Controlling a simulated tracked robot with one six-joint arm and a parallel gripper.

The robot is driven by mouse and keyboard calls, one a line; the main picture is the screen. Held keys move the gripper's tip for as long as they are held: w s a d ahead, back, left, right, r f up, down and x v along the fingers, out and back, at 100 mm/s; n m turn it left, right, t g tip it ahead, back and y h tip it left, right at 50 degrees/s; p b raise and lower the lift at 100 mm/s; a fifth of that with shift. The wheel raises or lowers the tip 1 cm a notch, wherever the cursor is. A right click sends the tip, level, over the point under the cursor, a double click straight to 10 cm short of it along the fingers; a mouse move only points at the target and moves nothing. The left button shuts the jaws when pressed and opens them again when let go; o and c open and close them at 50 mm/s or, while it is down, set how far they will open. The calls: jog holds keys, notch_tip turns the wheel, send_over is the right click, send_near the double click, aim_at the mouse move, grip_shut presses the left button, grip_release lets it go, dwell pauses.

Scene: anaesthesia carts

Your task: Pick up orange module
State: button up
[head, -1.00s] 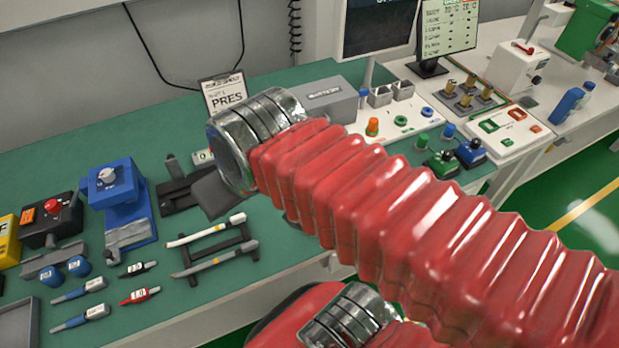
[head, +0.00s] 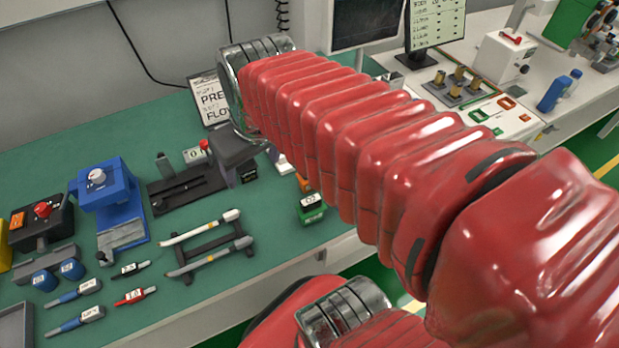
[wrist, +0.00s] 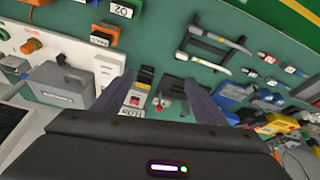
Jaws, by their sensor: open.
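The orange module (wrist: 105,34), a small block with a white label, lies on the green bench in the upper left of the wrist view. In the head view only a small orange patch (head: 303,183) shows at the edge of my red arm, probably the same module. My gripper (wrist: 158,84) is open, its two dark fingers spread wide with nothing held between them. The orange module is beyond and left of the fingers in the wrist view, apart from them. In the head view my arm hides most of the area around the module.
A green module (head: 312,208) sits near the orange patch. A rack with two pen-like tools (head: 205,245), a blue vise-like device (head: 105,195) and a grey box (wrist: 62,84) stand on the bench. A paper sign (head: 207,100) stands at the back.

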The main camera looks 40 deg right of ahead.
jog(key=d+f+m+g, duration=0.2)
jog(key=d+f, duration=0.1)
jog(key=d, duration=1.3)
jog(key=shift+s+f+g, duration=0.2)
jog(key=shift+g, duration=0.2)
jog(key=shift+f, duration=0.15)
jog(key=f, duration=0.5)
jog(key=w+f, duration=0.1)
jog(key=f, duration=0.2)
jog(key=shift+d+f, duration=0.1)
jog(key=shift+f, duration=0.05)
jog(key=shift+f, duration=0.1)
jog(key=shift+w+f, duration=0.25)
jog(key=shift+f, duration=1)
jog(key=shift+w+f, duration=0.2)
jog(key=shift+f, duration=1)
